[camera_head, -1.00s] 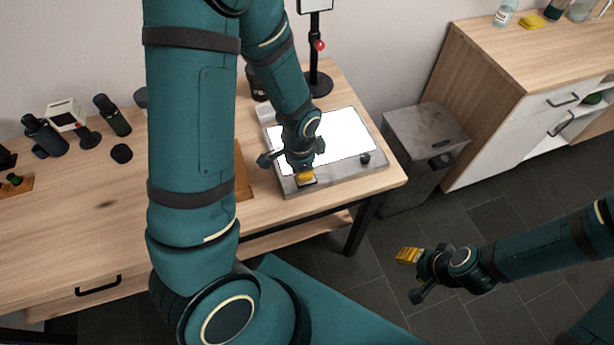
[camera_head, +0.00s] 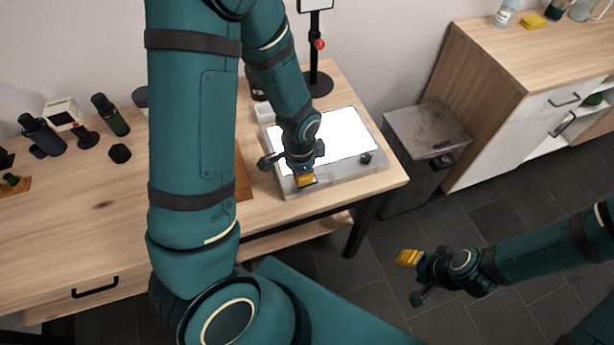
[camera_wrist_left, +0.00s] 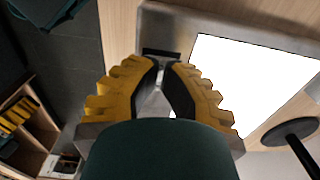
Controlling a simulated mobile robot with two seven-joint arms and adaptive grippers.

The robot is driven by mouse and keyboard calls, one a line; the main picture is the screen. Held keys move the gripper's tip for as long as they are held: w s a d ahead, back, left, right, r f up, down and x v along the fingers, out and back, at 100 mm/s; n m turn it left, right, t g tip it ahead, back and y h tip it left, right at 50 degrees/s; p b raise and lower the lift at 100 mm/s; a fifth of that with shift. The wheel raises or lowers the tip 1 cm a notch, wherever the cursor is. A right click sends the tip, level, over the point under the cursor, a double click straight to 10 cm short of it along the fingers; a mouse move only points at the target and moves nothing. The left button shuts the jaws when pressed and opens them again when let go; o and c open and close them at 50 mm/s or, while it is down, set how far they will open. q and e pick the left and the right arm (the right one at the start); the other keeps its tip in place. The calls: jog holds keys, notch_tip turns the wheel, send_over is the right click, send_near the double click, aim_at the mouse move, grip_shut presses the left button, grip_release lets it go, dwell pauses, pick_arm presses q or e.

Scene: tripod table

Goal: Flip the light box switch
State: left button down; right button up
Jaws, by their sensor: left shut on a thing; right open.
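The light box (camera_head: 365,178) is a flat grey slab at the right end of the wooden table, and its white panel (camera_head: 345,135) glows brightly. My left gripper (camera_head: 306,181) points down at the box's front left corner, its yellow fingers over the frame. In the left wrist view, the left gripper (camera_wrist_left: 164,66) has its fingertips close together at the dark switch (camera_wrist_left: 161,52) in the grey frame. The fingers hide part of the switch, so its position cannot be told. My right gripper (camera_head: 409,258) is open and empty over the floor, away from the table.
A stand with a round black base (camera_head: 316,85) is behind the light box. A dark knob (camera_head: 366,158) sits on the box's right front. A grey bin (camera_head: 425,130) and a wooden cabinet (camera_head: 520,75) are to the right.

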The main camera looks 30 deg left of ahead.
pick_arm(q)
jog(key=shift+f+b, duration=0.4)
jog(key=shift+f, duration=0.15)
jog(key=shift+r+p, duration=2.85)
jog(key=shift+r, duration=0.75)
jog(key=d+f+n, duration=0.1)
jog(key=d+f, duration=0.1)
jog(key=s+d+f+n+h, duration=0.1)
jog(key=d+f, duration=0.1)
jog(key=d+f+n+h, duration=0.1)
jog(key=d+f, duration=0.1)
jog(key=d, duration=0.1)
jog(key=shift+s+n, duration=0.25)
jog(key=shift+n, duration=0.15)
jog(key=s+d+f+n+t+h, duration=0.2)
jog(key=d+f+n, duration=0.2)
jog(key=d+n, duration=0.2)
jog(key=shift+d+f, duration=0.25)
jog(key=shift+d, duration=0.25)
